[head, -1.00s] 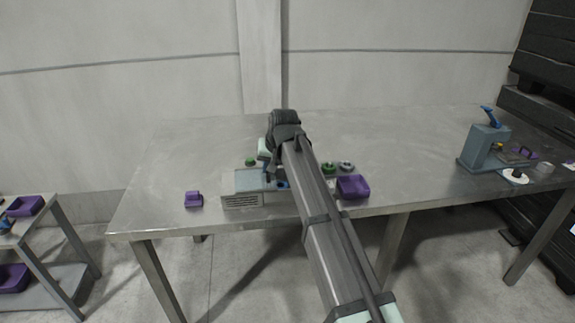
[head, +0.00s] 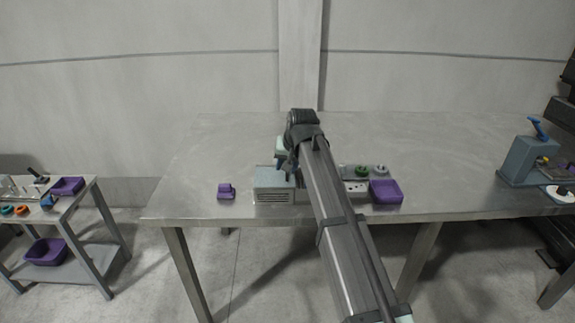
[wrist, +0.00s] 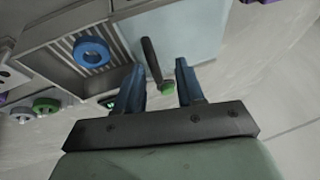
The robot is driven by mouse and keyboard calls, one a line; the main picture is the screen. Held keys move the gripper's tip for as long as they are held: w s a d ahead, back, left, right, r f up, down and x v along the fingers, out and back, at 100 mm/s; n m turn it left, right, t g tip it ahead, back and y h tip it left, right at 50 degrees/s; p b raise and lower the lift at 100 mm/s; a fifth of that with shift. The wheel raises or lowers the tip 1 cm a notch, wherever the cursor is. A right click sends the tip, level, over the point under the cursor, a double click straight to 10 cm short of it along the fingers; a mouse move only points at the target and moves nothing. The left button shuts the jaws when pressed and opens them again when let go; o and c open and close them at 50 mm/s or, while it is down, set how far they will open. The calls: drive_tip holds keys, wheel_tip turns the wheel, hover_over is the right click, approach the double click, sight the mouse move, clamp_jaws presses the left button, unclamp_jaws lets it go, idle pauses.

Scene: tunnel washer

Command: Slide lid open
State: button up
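The washer box (head: 273,196) is a grey block with a vented front, standing near the front edge of the table. Its pale blue-grey lid (wrist: 185,30) is a flat plate, seen in the wrist view beside an uncovered ribbed compartment (wrist: 62,45) with a blue ring (wrist: 92,52). A dark bar, perhaps the lid handle (wrist: 150,58), runs along the lid's edge. My gripper (wrist: 161,70) is open, its two blue fingers apart, with the bar's lower end between or beyond the tips. Contact cannot be told. In the head view my gripper (head: 286,164) is over the box, partly hidden by my arm.
A small purple block (head: 226,191) lies left of the box. A purple bin (head: 385,191) and green and grey rings (head: 371,169) are on the right. A blue-handled press (head: 530,155) stands further right. The back of the table is clear.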

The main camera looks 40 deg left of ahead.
drive_tip(key=v, duration=1.3)
drive_tip(key=shift+d+r, duration=0.25)
drive_tip(key=shift+r, duration=0.1)
